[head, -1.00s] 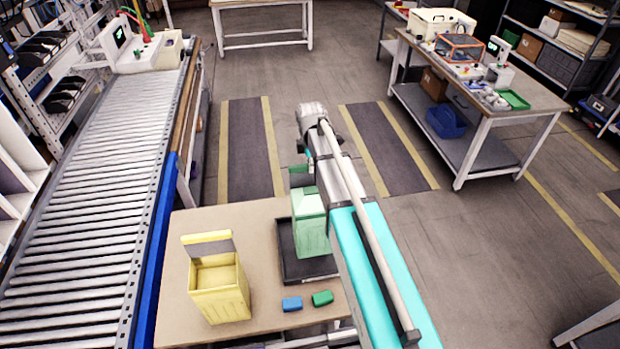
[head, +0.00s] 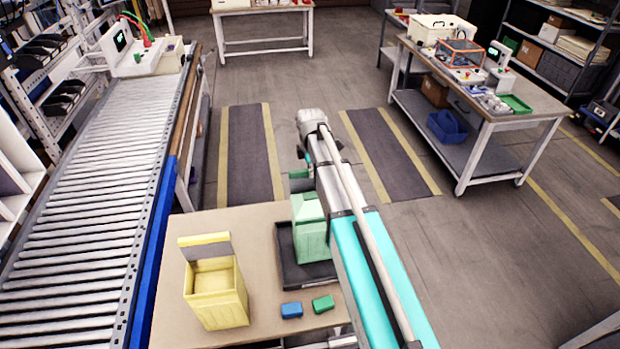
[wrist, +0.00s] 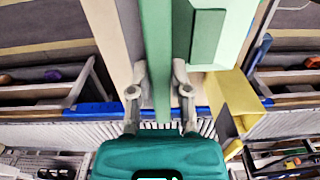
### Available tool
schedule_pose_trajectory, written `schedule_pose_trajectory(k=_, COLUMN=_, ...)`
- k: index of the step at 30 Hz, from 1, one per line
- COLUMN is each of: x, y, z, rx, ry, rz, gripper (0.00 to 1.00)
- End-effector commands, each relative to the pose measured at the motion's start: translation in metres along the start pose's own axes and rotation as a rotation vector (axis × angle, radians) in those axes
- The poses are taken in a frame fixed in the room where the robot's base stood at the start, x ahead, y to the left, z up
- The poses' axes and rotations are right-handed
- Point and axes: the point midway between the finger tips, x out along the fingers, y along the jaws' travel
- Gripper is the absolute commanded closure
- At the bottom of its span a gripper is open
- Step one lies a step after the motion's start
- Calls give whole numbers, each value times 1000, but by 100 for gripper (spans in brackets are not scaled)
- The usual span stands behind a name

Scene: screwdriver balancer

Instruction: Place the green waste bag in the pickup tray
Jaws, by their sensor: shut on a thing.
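The green waste bag (head: 311,238) is a light green, box-shaped upright bag. In the head view it stands within the outline of the black pickup tray (head: 318,273), on the tan table. I cannot tell whether its base touches the tray floor. My gripper (wrist: 159,92) is shut on a darker green upright strip, which looks like the bag's flap. The bag's light green side (wrist: 238,30) shows to the right of the fingers in the wrist view. My arm hides the bag's right edge and part of the tray in the head view.
A yellow open bag (head: 216,295) stands left of the tray. A blue block (head: 291,310) and a green block (head: 323,304) lie in front of it. A roller conveyor (head: 90,240) runs along the left. Bare tabletop (head: 262,285) lies between yellow bag and tray.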

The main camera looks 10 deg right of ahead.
Motion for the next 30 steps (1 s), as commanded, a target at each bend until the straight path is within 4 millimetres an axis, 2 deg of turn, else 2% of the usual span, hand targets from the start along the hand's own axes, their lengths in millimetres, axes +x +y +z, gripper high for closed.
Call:
schedule_pose_trajectory(k=1, x=9, y=0, z=0, rx=0, ry=0, rz=0, gripper=100)
schedule_pose_trajectory(k=6, x=18, y=0, z=0, rx=1, ry=0, rz=0, gripper=100)
schedule_pose_trajectory(k=22, x=21, y=0, z=1, rx=1, ry=0, rz=0, gripper=100)
schedule_pose_trajectory(k=23, x=21, y=0, z=1, rx=1, ry=0, rz=0, gripper=73)
schedule_pose_trajectory(k=28, x=20, y=0, z=1, rx=2, ry=0, rz=0, gripper=41)
schedule_pose_trajectory(k=30, x=20, y=0, z=1, rx=2, ry=0, rz=0, gripper=40)
